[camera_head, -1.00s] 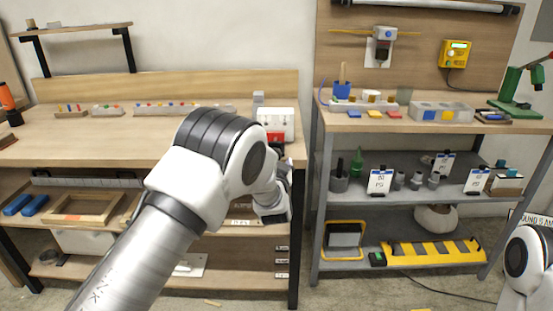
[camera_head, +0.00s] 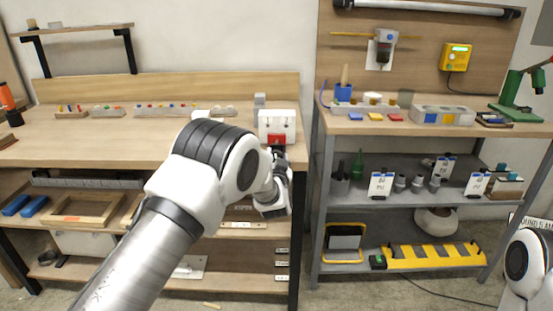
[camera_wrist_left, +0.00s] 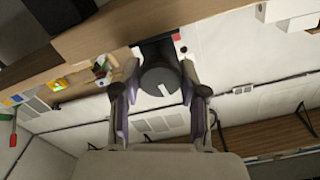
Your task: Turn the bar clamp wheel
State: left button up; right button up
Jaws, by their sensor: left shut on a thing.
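The bar clamp wheel is a dark grey round knob (camera_wrist_left: 160,82) with a white mark on its face. In the left wrist view it sits between the two fingers of my left gripper (camera_wrist_left: 160,100), which is shut on its sides. The wheel is by the edge of the wooden bench (camera_wrist_left: 95,40). In the head view my left gripper (camera_head: 278,158) is at the bench's front right edge, just below a white box with a red front (camera_head: 277,127). The wheel cannot be made out clearly there. My right gripper is out of view.
A grey-framed shelf unit (camera_head: 314,170) stands close on the right of the gripper, with labelled items and pipe fittings (camera_head: 417,184) on its middle shelf. The lower bench shelves hold a wooden tray (camera_head: 85,208) and blue tools (camera_head: 25,205).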

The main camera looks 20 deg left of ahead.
pick_arm(q)
jog(key=n+b, duration=0.1)
jog(key=n, duration=0.2)
jog(key=shift+f+n, duration=0.15)
jog(key=shift+n, duration=0.25)
jog(key=n+b, duration=0.1)
jog(key=n, duration=0.3)
jog(key=shift+b, duration=0.35)
jog(key=n+b, duration=0.1)
jog(key=n, duration=0.3)
jog(key=shift+f, duration=0.1)
jog(key=n+b, duration=0.2)
jog(key=n, duration=0.1)
jog(key=shift+n, duration=0.3)
jog(key=n+b, duration=0.3)
jog(key=n, duration=0.2)
jog(key=shift+f+n+b, duration=0.1)
jog(key=shift+n+b, duration=0.2)
jog(key=n+b, duration=0.3)
jog(key=n, duration=0.1)
jog(key=shift+r+n+b, duration=0.2)
jog(key=shift+n+b, duration=0.35)
jog(key=shift+n, duration=0.15)
